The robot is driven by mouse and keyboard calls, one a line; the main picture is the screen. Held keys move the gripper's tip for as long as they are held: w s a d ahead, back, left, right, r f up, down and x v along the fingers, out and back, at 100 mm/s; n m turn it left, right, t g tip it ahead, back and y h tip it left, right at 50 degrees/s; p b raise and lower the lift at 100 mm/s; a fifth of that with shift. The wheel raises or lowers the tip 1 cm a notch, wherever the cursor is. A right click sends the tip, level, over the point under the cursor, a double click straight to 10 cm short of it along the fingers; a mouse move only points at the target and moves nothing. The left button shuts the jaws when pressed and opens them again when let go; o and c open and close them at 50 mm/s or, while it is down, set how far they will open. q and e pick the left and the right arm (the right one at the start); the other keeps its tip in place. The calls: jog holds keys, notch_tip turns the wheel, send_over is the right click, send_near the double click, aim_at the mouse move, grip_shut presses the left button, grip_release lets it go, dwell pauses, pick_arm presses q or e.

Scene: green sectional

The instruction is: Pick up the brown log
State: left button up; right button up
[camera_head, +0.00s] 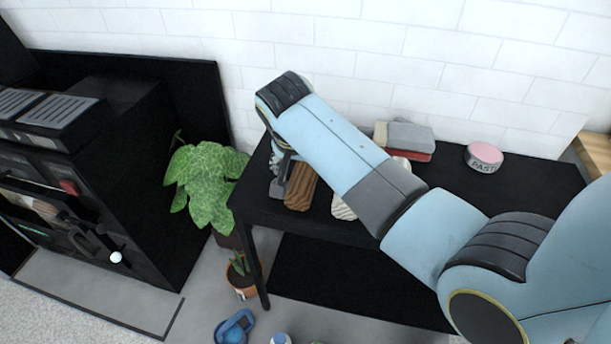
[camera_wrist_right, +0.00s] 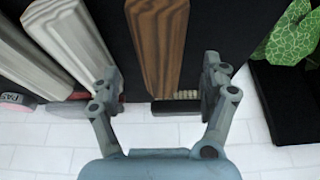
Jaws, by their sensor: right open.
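The brown log (camera_head: 300,188) lies on the black table (camera_head: 262,207) near its left end, partly hidden by my right arm. In the right wrist view the brown log (camera_wrist_right: 158,45) is striped wood and runs up out of the frame between my finger lines. My right gripper (camera_wrist_right: 158,82) is open, one finger on each side of the log's near end, with gaps on both sides. In the head view the right gripper (camera_head: 281,172) is partly hidden beneath my arm, at the log's left side. My left gripper is not in view.
Pale logs (camera_wrist_right: 68,38) lie left of the brown log in the wrist view. A dark brush-like item (camera_wrist_right: 175,107) is by the log's end. A folded stack (camera_head: 408,136) and pink-topped tin (camera_head: 484,156) stand farther right. A leafy plant (camera_head: 207,180) is beside the table.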

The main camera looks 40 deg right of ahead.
aim_at(304, 170)
jog(key=b+x, duration=0.1)
jog(key=x, duration=0.4)
jog(key=shift+w+d+f, duration=0.2)
jog(key=shift+f, duration=0.05)
jog(key=c, duration=1.5)
